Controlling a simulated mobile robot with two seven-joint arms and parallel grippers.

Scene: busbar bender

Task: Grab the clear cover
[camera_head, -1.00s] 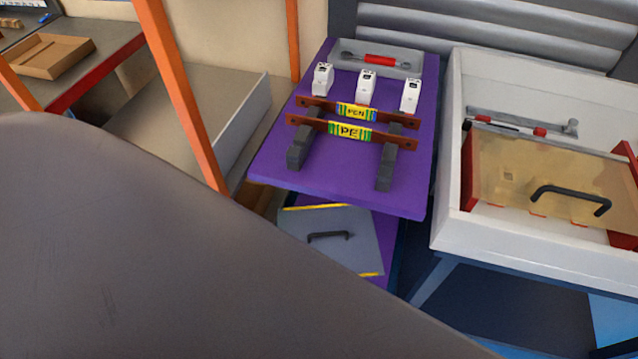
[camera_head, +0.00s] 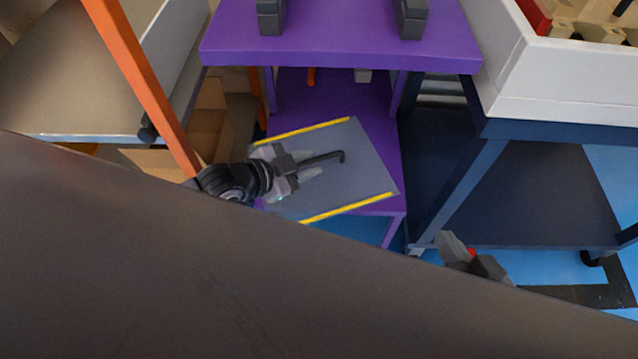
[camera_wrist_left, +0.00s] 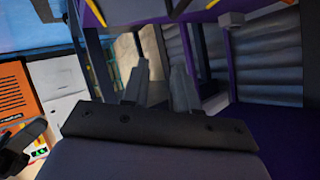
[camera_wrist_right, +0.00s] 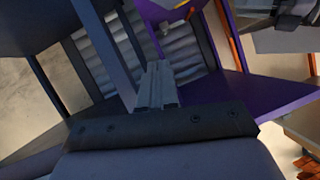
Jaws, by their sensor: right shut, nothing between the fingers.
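A flat blue-grey cover (camera_head: 350,185) with yellow strips along two edges lies on the lower purple shelf in the head view. A black bar handle (camera_head: 328,157) stands on it. My left gripper (camera_head: 309,168) is at the left end of this handle, its fingers pointing right along it. In the left wrist view its fingers (camera_wrist_left: 160,83) are apart, with nothing seen held between them. Yellow strips show at the top there. My right gripper (camera_head: 452,247) is right of the shelf, in front of the dark blue stand. Its fingers are together and empty in the right wrist view (camera_wrist_right: 157,85).
A purple upper shelf (camera_head: 340,50) overhangs the back of the lower shelf (camera_head: 390,140). A dark blue stand (camera_head: 465,190) carrying a white box (camera_head: 560,85) is at right. An orange post (camera_head: 140,75) rises left of my left gripper.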

